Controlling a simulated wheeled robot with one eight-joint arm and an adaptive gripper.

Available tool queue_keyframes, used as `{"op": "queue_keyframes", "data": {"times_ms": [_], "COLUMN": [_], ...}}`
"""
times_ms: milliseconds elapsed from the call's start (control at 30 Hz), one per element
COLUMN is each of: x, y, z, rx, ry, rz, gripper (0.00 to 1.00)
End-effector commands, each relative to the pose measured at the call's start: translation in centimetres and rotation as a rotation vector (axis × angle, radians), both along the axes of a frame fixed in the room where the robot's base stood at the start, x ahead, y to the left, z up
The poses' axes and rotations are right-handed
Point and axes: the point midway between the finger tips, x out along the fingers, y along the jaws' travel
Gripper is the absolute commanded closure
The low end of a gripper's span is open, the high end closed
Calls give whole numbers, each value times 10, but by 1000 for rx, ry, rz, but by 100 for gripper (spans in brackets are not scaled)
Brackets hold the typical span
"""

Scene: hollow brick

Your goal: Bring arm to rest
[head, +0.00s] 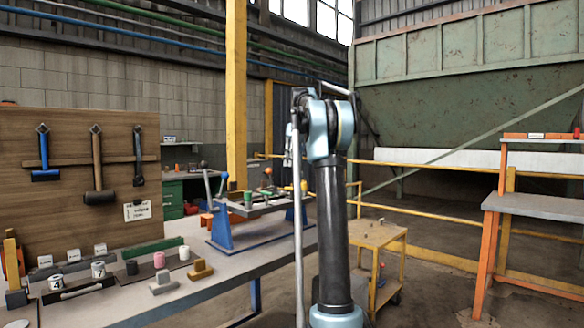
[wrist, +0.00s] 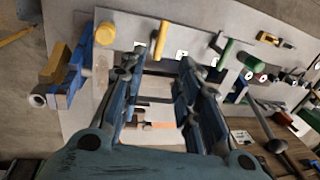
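My gripper (wrist: 160,68) shows in the wrist view with its two blue fingers spread apart. No object is gripped between them; the grey bench top and a small orange-handled item (wrist: 157,125) show through the gap, beyond the fingers. In the head view my arm (head: 334,200) stands upright in front of the workbench (head: 225,262), with its bent joint at the top. The gripper cannot be made out clearly there.
A wooden tool board (head: 70,220) with hammers stands at the left. A blue-legged stand (head: 222,228) and several small items sit on the bench. A yellow cart (head: 385,240) and an orange-framed table (head: 540,204) stand to the right, with open floor between them.

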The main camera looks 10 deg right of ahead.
Motion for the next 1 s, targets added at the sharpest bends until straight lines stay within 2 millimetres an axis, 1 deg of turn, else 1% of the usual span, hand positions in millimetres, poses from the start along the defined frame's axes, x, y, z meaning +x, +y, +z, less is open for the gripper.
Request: {"op": "queue_keyframes", "data": {"times_ms": [200,267,367,467,667,867,1000], "x": [-3,-9,-25,-47,-96,-146,-181], "y": [1,1,3,6,11,15,17], "z": [-1,-1,-5,-12,-32,-59,-83], "rx": [-1,-4,-12,-25,-49,-70,-83], "ry": [-1,-3,-10,-22,-44,-68,-87], "rz": [-4,-11,-33,-65,-133,-200,-247], "gripper": [69,69,69,69,69,69,69]}}
